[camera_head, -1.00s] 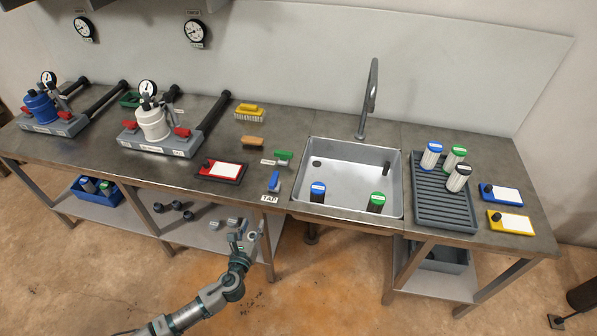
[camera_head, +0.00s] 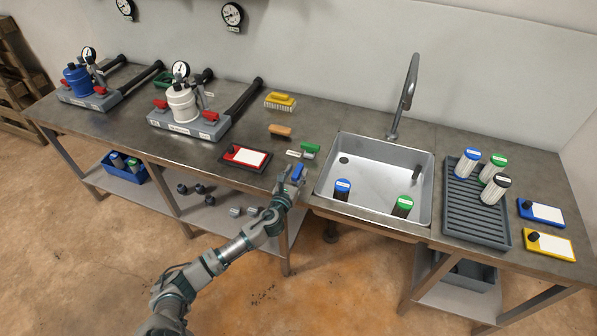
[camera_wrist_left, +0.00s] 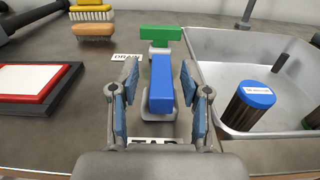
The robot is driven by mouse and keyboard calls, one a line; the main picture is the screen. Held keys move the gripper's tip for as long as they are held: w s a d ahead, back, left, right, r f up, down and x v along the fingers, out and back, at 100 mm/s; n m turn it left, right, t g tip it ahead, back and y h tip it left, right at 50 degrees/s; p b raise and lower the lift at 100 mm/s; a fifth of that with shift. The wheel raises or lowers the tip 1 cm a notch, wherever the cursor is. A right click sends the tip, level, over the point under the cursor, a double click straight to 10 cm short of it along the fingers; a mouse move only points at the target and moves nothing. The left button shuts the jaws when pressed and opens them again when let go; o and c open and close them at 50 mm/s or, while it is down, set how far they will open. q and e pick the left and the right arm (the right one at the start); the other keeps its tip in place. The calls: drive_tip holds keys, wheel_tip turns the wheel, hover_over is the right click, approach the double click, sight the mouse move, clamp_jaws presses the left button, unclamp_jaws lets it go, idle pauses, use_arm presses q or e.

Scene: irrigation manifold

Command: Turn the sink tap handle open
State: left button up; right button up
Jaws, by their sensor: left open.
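The blue tap handle (camera_head: 299,172) stands at the counter's front edge, just left of the sink (camera_head: 427,190). In the left wrist view the blue handle (camera_wrist_left: 162,84) points away from me on its grey base, with a partly hidden label in front. My left gripper (camera_head: 290,180) is at the handle. In the left wrist view its open fingers (camera_wrist_left: 160,100) stand on either side of the handle, with a visible gap on both sides. A green handle (camera_wrist_left: 160,33) lies beyond it, crosswise, beside a "DRAIN" label (camera_wrist_left: 127,58). My right gripper is not in view.
A drying rack (camera_head: 462,217) holds several cylinders at the right. A red-framed board (camera_head: 245,157) and brushes lie to the left.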

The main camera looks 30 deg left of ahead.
use_arm(q)
drive_tip(key=shift+w+r, duration=0.1)
drive_tip(key=shift+w, duration=0.55)
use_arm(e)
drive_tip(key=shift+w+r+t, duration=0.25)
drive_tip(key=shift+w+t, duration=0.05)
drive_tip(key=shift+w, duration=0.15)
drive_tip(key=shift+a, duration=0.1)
use_arm(q)
drive_tip(key=shift+a, duration=0.15)
clamp_jaws()
